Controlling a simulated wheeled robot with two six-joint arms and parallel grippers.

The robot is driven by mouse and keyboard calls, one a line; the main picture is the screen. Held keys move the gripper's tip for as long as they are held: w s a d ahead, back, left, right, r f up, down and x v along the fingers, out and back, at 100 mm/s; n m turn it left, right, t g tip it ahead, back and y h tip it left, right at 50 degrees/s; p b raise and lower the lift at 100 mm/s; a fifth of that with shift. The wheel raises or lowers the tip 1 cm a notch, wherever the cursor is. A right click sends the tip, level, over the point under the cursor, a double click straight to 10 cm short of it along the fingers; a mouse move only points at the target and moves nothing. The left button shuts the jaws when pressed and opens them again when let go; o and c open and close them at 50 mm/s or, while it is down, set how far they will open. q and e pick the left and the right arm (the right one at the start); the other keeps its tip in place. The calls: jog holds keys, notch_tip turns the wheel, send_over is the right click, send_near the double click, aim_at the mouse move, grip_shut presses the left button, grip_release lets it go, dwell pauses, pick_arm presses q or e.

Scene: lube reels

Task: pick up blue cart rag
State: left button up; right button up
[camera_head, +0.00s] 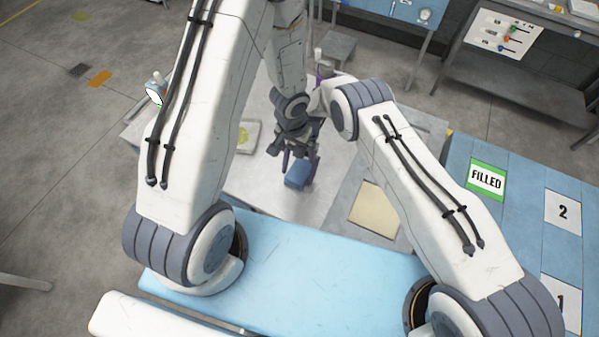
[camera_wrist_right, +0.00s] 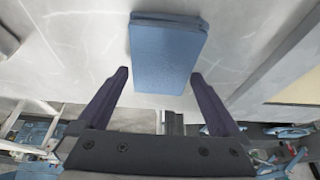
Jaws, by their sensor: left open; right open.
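The blue cart rag (camera_head: 297,175) is a folded blue block lying on the grey cart top. In the right wrist view the rag (camera_wrist_right: 166,52) lies flat just ahead of my fingertips. My right gripper (camera_head: 300,163) is open above the rag, with one dark finger toward each side of it. In the right wrist view my right gripper (camera_wrist_right: 158,78) is empty, and the rag's near end reaches about the line of the fingertips. My left gripper (camera_head: 322,72) is higher up and mostly hidden behind arm links; only a small purple part shows.
The grey cart top (camera_head: 250,185) carries a tan square (camera_head: 375,210) at right and a pale item with a yellow-green patch (camera_head: 245,136) at left. A bottle (camera_head: 155,90) stands at the far left corner. A blue table with a FILLED sign (camera_head: 486,180) is right.

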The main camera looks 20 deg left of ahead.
aim_at(302, 166)
jog(key=shift+f, duration=0.1)
dwell(0.3)
jog(key=c, duration=1.3)
jog(key=shift+r, duration=0.9)
jog(key=shift+w+d+f, duration=0.1)
jog(key=shift+w+d, duration=0.1)
jog(key=shift+w, duration=0.75)
jog(key=shift+w+d, duration=0.15)
jog(key=shift+w, duration=0.8)
notch_tip(302, 166, up, 14)
jog(key=shift+f, duration=0.1)
